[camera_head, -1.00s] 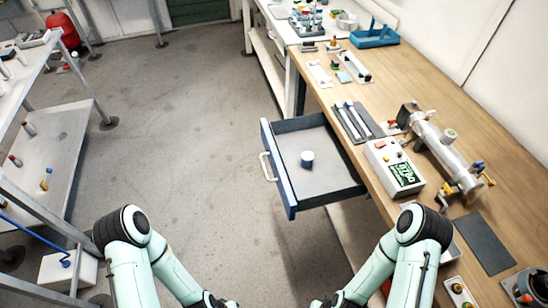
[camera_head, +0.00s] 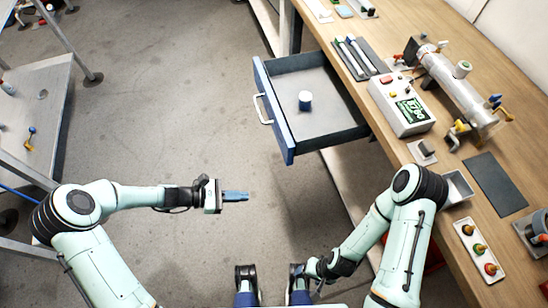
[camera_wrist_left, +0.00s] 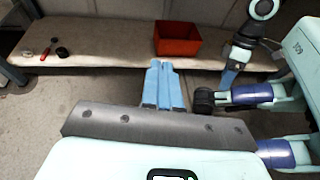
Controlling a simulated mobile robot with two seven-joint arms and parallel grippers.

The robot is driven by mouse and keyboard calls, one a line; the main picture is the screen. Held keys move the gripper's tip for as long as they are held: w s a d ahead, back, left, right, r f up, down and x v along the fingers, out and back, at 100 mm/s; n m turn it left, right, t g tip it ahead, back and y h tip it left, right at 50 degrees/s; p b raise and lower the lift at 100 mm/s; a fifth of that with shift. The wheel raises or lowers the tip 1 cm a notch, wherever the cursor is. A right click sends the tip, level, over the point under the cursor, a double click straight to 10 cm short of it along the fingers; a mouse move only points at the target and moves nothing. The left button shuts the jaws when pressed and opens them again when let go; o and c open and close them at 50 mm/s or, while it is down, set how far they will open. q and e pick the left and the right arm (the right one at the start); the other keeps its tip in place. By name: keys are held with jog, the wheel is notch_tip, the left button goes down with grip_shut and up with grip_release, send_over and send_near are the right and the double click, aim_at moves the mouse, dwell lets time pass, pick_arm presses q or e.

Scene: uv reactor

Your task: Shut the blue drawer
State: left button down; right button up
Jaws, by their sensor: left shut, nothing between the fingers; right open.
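The blue drawer (camera_head: 272,112) stands pulled out from under the wooden bench, its front and pale handle (camera_head: 262,109) facing left. A small white cylinder with a dark blue side (camera_head: 305,100) stands inside it. My left gripper (camera_head: 236,196) is shut and empty, pointing right, in the air nearer to me than the drawer front and slightly left of it. Its blue fingers also show together in the left wrist view (camera_wrist_left: 163,85). My right gripper (camera_wrist_left: 229,77) is low near my base, apart from the drawer; its fingers are hard to make out.
The bench top (camera_head: 455,155) holds a control box (camera_head: 402,106), a metal reactor tube (camera_head: 455,85) and a dark mat (camera_head: 495,183). A metal rack (camera_head: 45,110) stands at left. A red bin (camera_wrist_left: 178,38) sits on a low shelf. The floor left of the drawer is clear.

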pick_arm(q)
jog(key=w+a+r+n+t+h+b, duration=0.1)
jog(key=w+a+r+n+t+h, duration=0.15)
jog(key=w+r, duration=0.45)
send_near(284, 151)
jog(key=shift+m+t+h, duration=0.25)
jog(key=shift+t+h, duration=0.1)
jog(key=x, duration=0.7)
jog(key=shift+s+f+b, duration=0.15)
jog(key=shift+s+b, duration=0.2)
jog(key=shift+b, duration=0.05)
jog(key=shift+d, duration=0.1)
